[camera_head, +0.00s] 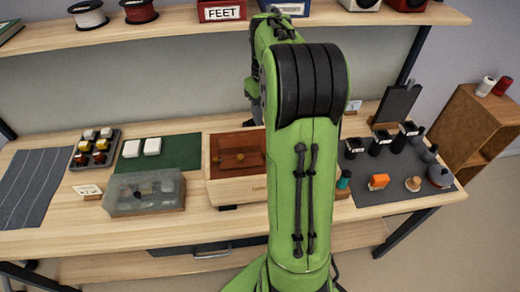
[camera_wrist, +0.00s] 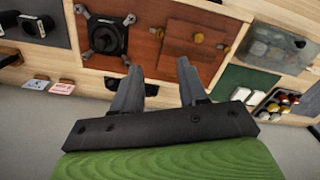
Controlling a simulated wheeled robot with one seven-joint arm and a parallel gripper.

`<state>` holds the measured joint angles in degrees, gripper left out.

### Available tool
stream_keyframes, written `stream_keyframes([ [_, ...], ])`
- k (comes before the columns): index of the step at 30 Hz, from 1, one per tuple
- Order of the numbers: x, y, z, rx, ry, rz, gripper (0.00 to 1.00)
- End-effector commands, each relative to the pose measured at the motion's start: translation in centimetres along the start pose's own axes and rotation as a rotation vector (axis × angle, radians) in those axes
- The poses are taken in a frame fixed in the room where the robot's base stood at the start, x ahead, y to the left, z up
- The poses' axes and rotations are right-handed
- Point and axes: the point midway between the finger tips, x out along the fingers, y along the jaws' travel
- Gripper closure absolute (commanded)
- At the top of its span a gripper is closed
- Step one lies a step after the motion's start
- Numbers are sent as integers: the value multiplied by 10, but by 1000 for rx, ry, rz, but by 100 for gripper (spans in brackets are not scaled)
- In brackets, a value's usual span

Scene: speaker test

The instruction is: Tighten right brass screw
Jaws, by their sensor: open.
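A wooden box (camera_head: 235,190) with a red-brown panel (camera_head: 222,150) stands at the middle of the bench. My arm hides its right part in the head view. In the wrist view, which is turned round, the red-brown panel (camera_wrist: 172,55) carries a black square part with a round centre (camera_wrist: 107,40). I cannot tell which is the right one.
A green mat (camera_head: 185,152) with white blocks, a tray (camera_head: 82,160) of small caps and a clear case (camera_head: 122,207) lie left of the box. A shelf (camera_head: 185,22) runs above.

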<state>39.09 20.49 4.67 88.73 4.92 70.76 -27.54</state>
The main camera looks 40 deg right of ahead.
Motion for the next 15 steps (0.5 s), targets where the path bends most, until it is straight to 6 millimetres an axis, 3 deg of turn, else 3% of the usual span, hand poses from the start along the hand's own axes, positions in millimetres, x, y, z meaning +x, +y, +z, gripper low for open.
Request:
stream_keyframes([
  [9,85,0,1,2,-5,-2,58],
  [15,127,-1,1,1,-3,-2,58],
])
